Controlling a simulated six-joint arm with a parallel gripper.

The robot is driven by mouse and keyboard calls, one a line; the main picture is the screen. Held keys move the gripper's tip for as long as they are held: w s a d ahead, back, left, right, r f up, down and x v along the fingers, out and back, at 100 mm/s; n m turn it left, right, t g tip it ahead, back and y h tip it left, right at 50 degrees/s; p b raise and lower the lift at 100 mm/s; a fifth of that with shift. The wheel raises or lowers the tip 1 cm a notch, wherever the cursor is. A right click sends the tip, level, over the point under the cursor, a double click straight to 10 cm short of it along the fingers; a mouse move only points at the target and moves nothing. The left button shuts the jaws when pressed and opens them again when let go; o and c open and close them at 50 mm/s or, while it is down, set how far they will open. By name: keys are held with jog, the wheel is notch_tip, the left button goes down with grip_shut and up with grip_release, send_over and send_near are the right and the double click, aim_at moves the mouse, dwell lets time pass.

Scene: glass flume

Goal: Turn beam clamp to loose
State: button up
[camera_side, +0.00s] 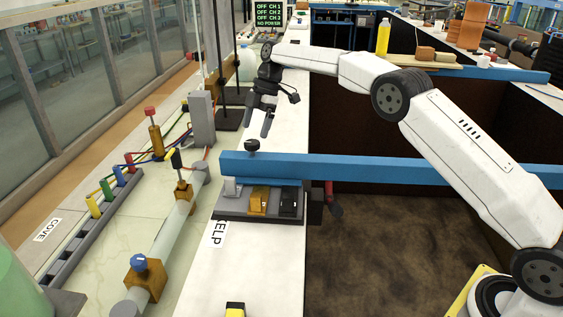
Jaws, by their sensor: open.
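A blue beam (420,169) crosses the flume, and its left end rests over a grey base plate (232,214) on the white ledge. A round black knob (252,145) stands on top of the beam near that end. A red and black lever (332,199) hangs below the beam at the ledge's inner edge. I cannot tell which of these two belongs to the beam clamp, nor its setting. My gripper (258,121) points down, open and empty, a little above the black knob and apart from it.
Yellow (259,200) and black (290,203) blocks sit on the base plate. A pipe with a blue-knobbed valve (139,263) runs at left. Dark stands (230,118) rise behind. A yellow bottle (383,37) stands at the back. The flume bed (400,250) is open.

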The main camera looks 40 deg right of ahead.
jog(key=s+r, duration=0.8)
jog(key=s, duration=0.4)
jog(key=shift+s+d+r, duration=0.25)
jog(key=shift+s+d, duration=0.1)
jog(key=shift+s, duration=0.05)
dwell(0.3)
jog(key=shift+f, duration=0.1)
jog(key=s+d+f+m+t+h, duration=0.2)
jog(key=s+f+m+h, duration=0.2)
jog(key=s+f+m, duration=1.3)
jog(key=s+m, duration=0.1)
jog(key=s, duration=0.4)
jog(key=shift+d+f+t, duration=0.4)
jog(key=shift+w, duration=0.1)
